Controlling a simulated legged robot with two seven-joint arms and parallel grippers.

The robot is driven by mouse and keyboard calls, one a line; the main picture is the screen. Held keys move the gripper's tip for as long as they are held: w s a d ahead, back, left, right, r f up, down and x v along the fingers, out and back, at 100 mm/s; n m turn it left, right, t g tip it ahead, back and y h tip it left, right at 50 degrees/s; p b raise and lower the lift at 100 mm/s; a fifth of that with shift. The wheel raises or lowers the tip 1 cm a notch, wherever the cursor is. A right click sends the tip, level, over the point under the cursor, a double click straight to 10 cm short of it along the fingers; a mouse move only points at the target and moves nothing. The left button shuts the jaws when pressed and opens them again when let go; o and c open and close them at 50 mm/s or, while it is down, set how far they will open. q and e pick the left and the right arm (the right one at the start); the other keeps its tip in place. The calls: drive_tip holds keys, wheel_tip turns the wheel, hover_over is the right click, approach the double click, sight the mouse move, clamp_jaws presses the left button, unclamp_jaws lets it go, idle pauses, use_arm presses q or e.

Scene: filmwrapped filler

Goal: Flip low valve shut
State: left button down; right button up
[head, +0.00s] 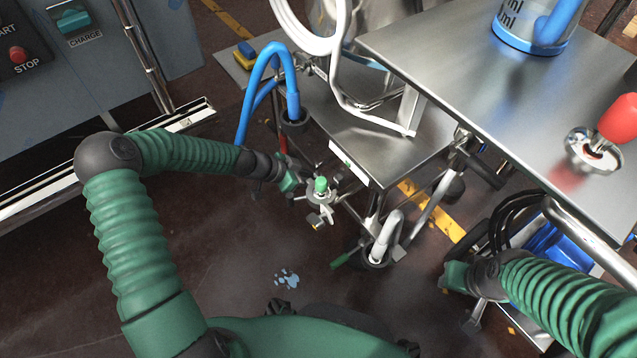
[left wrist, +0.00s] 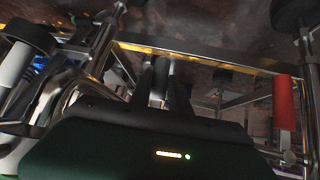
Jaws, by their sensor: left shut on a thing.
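A small metal valve with a green cap (head: 320,186) and pale levers sits low on the cart frame in the head view. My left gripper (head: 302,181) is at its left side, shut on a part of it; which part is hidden. In the left wrist view the dark fingers (left wrist: 166,85) are close together among metal tubes, and what lies between them is too dark to make out. A red handle (left wrist: 285,102) stands to their right, apart from them. My right gripper (head: 472,318) is low at the right, away from the valve; its finger opening is unclear.
The steel cart (head: 400,150) has a raised top at right with a red-knobbed lever (head: 617,118). A blue hose (head: 266,62) loops down behind my left gripper. A lower fitting with a green handle (head: 341,261) is close by. Open floor (head: 230,260) with a blue spill lies in front.

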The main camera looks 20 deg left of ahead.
use_arm(q)
drive_tip(key=shift+w+a+f+t+y, duration=0.1)
drive_tip(key=shift+a+f+t+y, duration=0.1)
drive_tip(key=shift+t+y, duration=0.1)
use_arm(e)
drive_tip(key=shift+d+f, duration=0.15)
drive_tip(key=shift+f, duration=0.1)
use_arm(q)
drive_tip(key=shift+a, duration=0.1)
drive_tip(key=c, duration=1.3)
unclamp_jaws()
drive_tip(key=shift+w, duration=0.1)
drive_tip(key=shift+o, duration=0.3)
drive_tip(key=shift+r, duration=0.2)
use_arm(e)
drive_tip(key=shift+r, duration=0.1)
